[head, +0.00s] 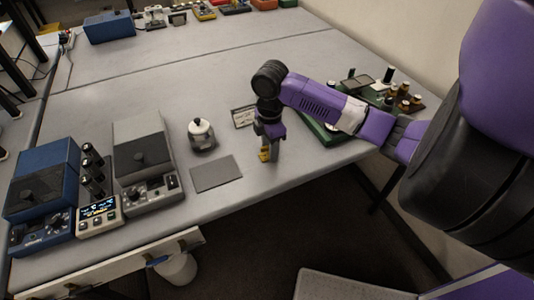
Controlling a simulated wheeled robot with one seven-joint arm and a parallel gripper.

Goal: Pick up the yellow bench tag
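My gripper (264,145) hangs down from the purple arm over the front part of the grey bench, near its front edge. A small yellow piece (264,155) shows right at the fingertips. It looks like the yellow bench tag, but it is too small to tell its shape or whether the fingers are closed around it. The fingers themselves are mostly hidden by the gripper body and the yellow piece.
A grey mat (216,173) and a white lidded pot (202,135) stand left of my gripper. A framed card (243,117) is just behind it. Blue (45,195) and grey (142,160) instruments fill the left. A green board (322,133) with parts lies right.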

